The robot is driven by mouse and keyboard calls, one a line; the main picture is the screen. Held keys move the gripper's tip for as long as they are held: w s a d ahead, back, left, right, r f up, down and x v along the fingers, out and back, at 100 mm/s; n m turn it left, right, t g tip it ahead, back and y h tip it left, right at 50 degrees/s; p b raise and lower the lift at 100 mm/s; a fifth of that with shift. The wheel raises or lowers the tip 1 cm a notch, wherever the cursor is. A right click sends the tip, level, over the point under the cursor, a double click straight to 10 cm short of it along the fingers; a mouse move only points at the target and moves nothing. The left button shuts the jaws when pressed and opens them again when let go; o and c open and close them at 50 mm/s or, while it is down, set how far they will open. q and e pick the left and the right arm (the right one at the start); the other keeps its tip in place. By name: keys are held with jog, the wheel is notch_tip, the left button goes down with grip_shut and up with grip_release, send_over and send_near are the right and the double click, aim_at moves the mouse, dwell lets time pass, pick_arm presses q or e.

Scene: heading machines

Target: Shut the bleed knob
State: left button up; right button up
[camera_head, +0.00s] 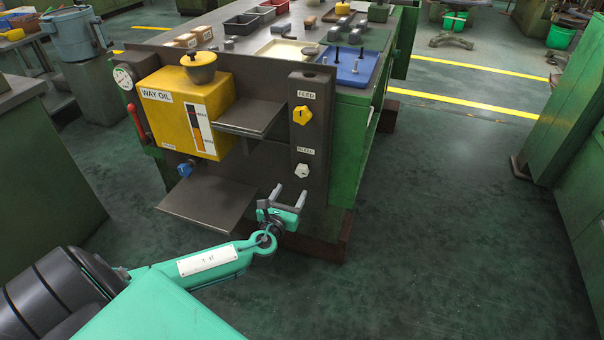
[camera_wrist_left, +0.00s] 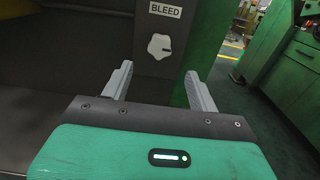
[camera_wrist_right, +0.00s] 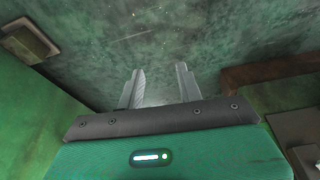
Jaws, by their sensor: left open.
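The bleed knob (camera_head: 302,171) is a small white lobed knob on the dark panel, under a BLEED label (camera_head: 306,151). In the left wrist view the knob (camera_wrist_left: 159,47) sits ahead, between and beyond the fingertips, with a dark mark on its right side. My left gripper (camera_head: 288,194) is open and empty, just below and in front of the knob, apart from it. It also shows in the left wrist view (camera_wrist_left: 158,82). My right gripper (camera_wrist_right: 159,88) shows only in its own wrist view, its two fingers apart with nothing between them, over the green floor.
A yellow FEED knob (camera_head: 302,115) is above on the same panel. The yellow WAY OIL tank (camera_head: 170,112), a blue knob (camera_head: 184,170) and two shelves, the lower (camera_head: 205,203) close left of my left gripper, are nearby. Floor to the right is clear.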

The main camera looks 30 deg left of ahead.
aim_at(301, 174)
pick_arm(q)
jog(key=x, duration=1)
jog(key=shift+w+b, duration=0.1)
jog(key=shift+b, duration=0.3)
jog(key=shift+w, duration=0.35)
pick_arm(e)
jog(key=shift+v, duration=1.15)
jog(key=shift+w, duration=0.2)
pick_arm(q)
jog(key=c, duration=1)
pick_arm(e)
jog(key=shift+f, duration=0.15)
